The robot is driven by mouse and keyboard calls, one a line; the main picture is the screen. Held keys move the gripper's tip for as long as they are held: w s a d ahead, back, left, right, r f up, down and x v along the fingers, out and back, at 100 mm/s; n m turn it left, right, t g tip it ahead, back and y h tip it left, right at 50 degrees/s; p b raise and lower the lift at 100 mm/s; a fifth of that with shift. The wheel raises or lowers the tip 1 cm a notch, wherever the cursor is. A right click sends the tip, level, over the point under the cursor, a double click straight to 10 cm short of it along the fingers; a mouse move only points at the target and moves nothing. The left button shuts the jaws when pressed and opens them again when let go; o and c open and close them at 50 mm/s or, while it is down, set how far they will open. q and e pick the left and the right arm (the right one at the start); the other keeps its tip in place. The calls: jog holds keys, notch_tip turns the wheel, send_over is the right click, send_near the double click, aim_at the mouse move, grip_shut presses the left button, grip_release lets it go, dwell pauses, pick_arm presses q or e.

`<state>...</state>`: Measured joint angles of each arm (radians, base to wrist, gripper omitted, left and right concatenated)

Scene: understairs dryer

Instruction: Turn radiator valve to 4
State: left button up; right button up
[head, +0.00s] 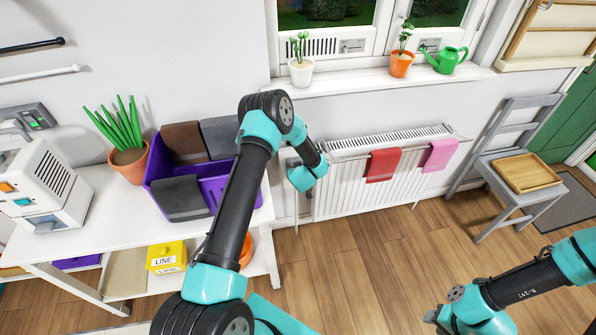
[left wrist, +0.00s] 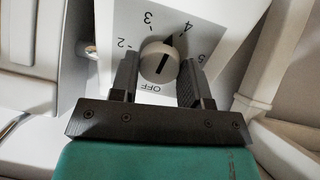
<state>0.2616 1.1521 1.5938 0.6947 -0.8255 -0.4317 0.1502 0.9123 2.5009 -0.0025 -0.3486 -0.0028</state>
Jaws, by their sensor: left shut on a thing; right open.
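My left gripper (left wrist: 157,82) is shut on the knob, one dark finger on each side. In the head view my left gripper (head: 304,178) is at the left end of the white radiator (head: 345,188), and its arm hides the valve. My right gripper (head: 432,316) is low at the bottom right, open and away from the radiator.
A red cloth (head: 382,165) and a pink cloth (head: 440,154) hang on the radiator. A white table (head: 100,215) with a purple bin (head: 215,185) stands at left. A grey chair (head: 505,170) with a wooden tray (head: 525,172) stands at right. The floor between is clear.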

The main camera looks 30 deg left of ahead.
pick_arm(q)
jog(key=shift+m, duration=1.2)
jog(key=o, duration=0.9)
jog(key=shift+r, duration=0.1)
jog(key=v, duration=1.7)
jog(key=shift+w+d+r, duration=0.15)
jog(key=shift+d+r, duration=0.05)
